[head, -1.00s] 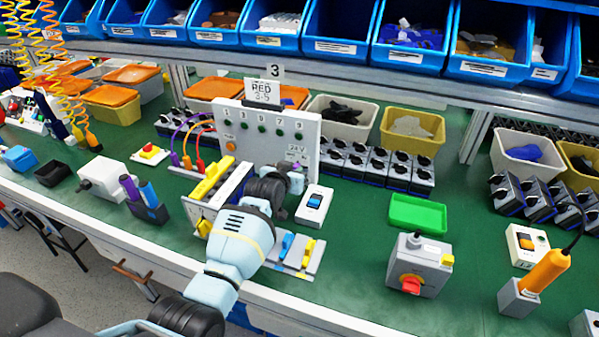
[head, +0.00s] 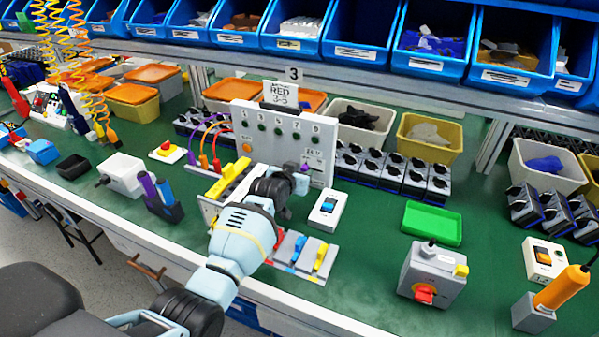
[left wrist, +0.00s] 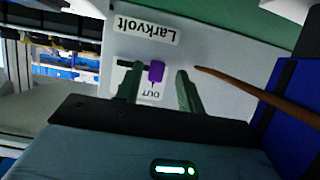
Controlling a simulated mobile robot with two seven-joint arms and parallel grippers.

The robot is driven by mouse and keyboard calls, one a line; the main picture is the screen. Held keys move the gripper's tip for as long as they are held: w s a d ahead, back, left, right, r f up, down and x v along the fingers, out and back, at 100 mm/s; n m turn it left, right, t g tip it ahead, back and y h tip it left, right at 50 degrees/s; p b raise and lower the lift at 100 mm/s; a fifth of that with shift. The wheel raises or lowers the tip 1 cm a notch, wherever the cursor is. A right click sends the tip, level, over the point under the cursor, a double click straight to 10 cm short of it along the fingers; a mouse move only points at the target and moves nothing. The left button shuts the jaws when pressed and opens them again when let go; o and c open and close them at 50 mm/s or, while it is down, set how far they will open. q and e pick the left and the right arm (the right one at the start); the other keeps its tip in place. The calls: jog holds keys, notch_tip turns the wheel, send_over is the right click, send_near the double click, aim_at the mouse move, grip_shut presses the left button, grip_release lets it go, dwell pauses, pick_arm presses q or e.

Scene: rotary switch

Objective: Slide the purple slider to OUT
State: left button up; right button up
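The purple slider (left wrist: 156,72) shows in the left wrist view on a pale panel, in a dark horizontal slot. It stands between the two fingers of my left gripper (left wrist: 160,86), close to the left-hand finger and clear of the right-hand one. The OUT label (left wrist: 150,96) reads upside down just below the slider. In the head view the slider shows as a small purple spot (head: 304,168) on the lower right of the upright panel (head: 262,143), beside my left gripper (head: 288,184), which hides part of the panel. My right gripper is out of view.
A brown cable (left wrist: 240,95) crosses the panel right of the fingers in the left wrist view. A yellow-topped block (head: 230,178) and a lever box (head: 300,255) are close to my left arm. A white switch box (head: 328,208) stands to its right.

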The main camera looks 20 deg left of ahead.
pick_arm(q)
jog(key=p+v, duration=0.2)
jog(key=v, duration=0.5)
jog(key=shift+s+r, duration=0.2)
jog(key=shift+s, duration=0.1)
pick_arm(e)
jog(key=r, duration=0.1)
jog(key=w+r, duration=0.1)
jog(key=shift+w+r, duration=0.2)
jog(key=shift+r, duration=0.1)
pick_arm(q)
jog(key=shift+f, duration=0.1)
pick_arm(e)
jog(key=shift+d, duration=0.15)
